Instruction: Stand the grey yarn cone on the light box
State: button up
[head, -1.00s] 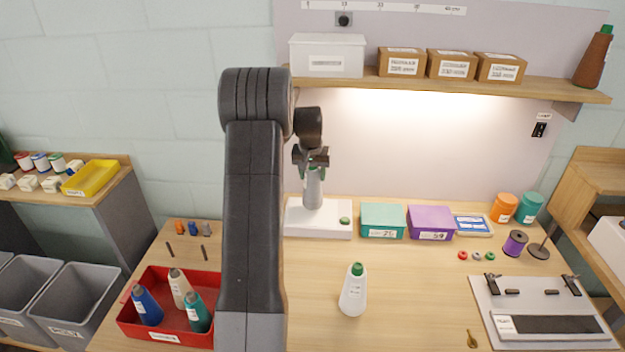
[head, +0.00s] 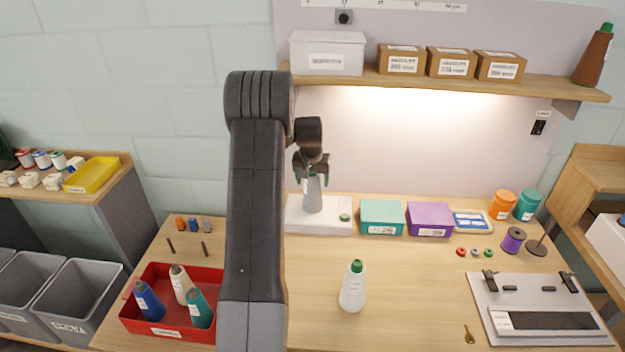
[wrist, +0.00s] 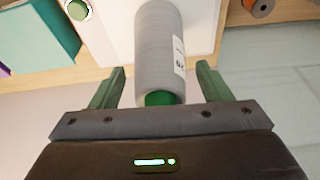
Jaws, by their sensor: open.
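The grey yarn cone (head: 313,196) stands upright on the white light box (head: 297,222), which has a green button on its right side. The cone also shows in the wrist view (wrist: 160,45), with a white label and its green tip (wrist: 159,98) toward my gripper. My gripper (head: 311,172) is above the box at the cone's top. In the wrist view its two green fingers are spread on either side of the tip, with gaps between them and the cone. Part of the light box is hidden behind my arm and the cone.
A teal bin (head: 382,217) and a purple bin (head: 430,218) stand right of the light box. A white cone (head: 353,288) stands on the table in front. A red tray (head: 150,325) with several cones is at left. A shelf (head: 540,94) runs above.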

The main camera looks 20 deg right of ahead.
jog(key=shift+r, duration=0.1)
jog(key=b+v, duration=0.1)
jog(key=v, duration=1.1)
jog(key=shift+b, duration=0.4)
dwell(1.4)
